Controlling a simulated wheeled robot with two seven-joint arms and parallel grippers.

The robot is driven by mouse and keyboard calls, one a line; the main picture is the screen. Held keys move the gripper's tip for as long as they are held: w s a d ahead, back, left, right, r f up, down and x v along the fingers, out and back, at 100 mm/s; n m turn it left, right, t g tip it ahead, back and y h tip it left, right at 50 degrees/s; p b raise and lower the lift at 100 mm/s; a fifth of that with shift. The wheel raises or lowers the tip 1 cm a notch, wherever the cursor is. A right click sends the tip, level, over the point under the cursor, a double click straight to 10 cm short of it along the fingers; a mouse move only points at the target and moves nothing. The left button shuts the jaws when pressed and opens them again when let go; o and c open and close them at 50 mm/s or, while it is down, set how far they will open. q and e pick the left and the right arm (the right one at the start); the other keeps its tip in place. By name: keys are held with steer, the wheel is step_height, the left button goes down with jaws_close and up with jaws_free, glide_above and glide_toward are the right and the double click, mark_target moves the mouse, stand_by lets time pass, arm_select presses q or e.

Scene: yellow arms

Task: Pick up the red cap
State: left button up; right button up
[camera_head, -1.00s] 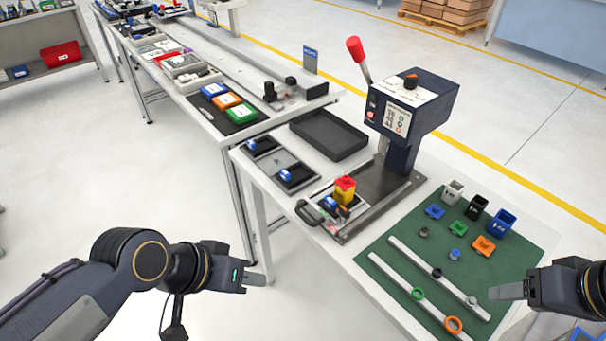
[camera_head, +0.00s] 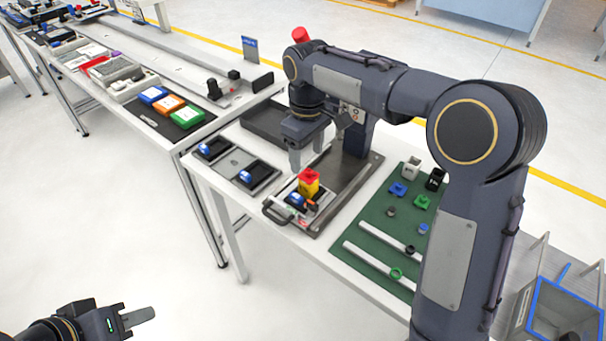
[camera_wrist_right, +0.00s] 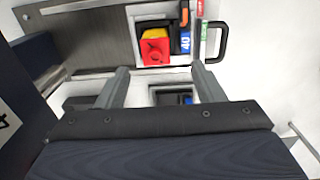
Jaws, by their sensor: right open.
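The red cap (camera_head: 309,175) sits on top of a small yellow block (camera_head: 308,187) on the fixture plate at the press base. In the right wrist view the red cap (camera_wrist_right: 155,50) is just beyond my fingertips, and it is not between them. My right gripper (camera_head: 307,155) is open and empty, pointing down above the table, close to the cap and slightly behind it. Its two fingers are apart in the wrist view (camera_wrist_right: 160,70). My left gripper (camera_head: 135,316) is low at the bottom left, away from the table; its jaw gap cannot be made out.
A blue part (camera_head: 296,200) and a black handle (camera_head: 273,213) are beside the yellow block. Black trays (camera_head: 258,172) lie to the left. A green mat (camera_head: 375,215) with several small parts and rails is to the right.

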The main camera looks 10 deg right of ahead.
mark_target(308, 171)
steer(key=f, duration=0.5)
steer(key=shift+w+d+f, duration=0.2)
steer(key=shift+d+f, duration=0.05)
steer(key=shift+d, duration=0.05)
steer(key=c, duration=1.1)
